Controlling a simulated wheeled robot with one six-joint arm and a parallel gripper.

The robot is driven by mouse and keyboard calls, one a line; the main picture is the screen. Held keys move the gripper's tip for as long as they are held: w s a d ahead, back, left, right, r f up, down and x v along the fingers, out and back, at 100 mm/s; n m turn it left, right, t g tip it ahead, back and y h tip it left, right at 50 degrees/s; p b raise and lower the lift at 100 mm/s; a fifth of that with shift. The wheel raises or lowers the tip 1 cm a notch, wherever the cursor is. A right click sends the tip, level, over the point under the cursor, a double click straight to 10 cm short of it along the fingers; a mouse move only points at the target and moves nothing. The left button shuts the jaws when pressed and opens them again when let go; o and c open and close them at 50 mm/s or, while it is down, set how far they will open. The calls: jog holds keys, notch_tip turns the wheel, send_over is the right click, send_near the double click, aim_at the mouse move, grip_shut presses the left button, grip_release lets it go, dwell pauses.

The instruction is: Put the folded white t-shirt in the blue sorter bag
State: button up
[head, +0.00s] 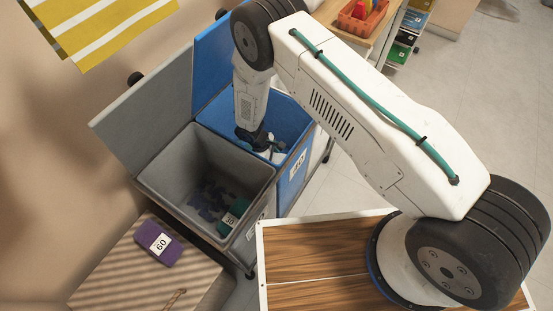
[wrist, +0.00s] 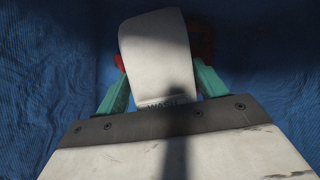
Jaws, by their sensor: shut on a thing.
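The blue sorter bag (head: 289,192) stands open in the middle of the head view, its blue lid raised behind it. My arm reaches down into its mouth, and my gripper (head: 264,146) is partly hidden by the rim and the arm. In the wrist view my gripper (wrist: 162,62) has teal fingers with red tips, shut on the folded white t-shirt (wrist: 154,45). The shirt sits between the fingers, with dark blue fabric around it. I cannot tell whether the shirt touches the bag's bottom.
A grey bin (head: 162,190) with dark items and a green bundle (head: 234,215) adjoins the bag at left. A purple folded item (head: 158,244) marked 60 lies on a striped box (head: 115,262). A yellow striped cloth (head: 105,25) hangs top left. A red basket (head: 361,17) sits behind.

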jog(key=shift+f, duration=0.55)
jog(key=o, duration=1.1)
jog(key=shift+o, duration=0.2)
jog(key=v, duration=1.3)
jog(key=shift+d+r, duration=0.15)
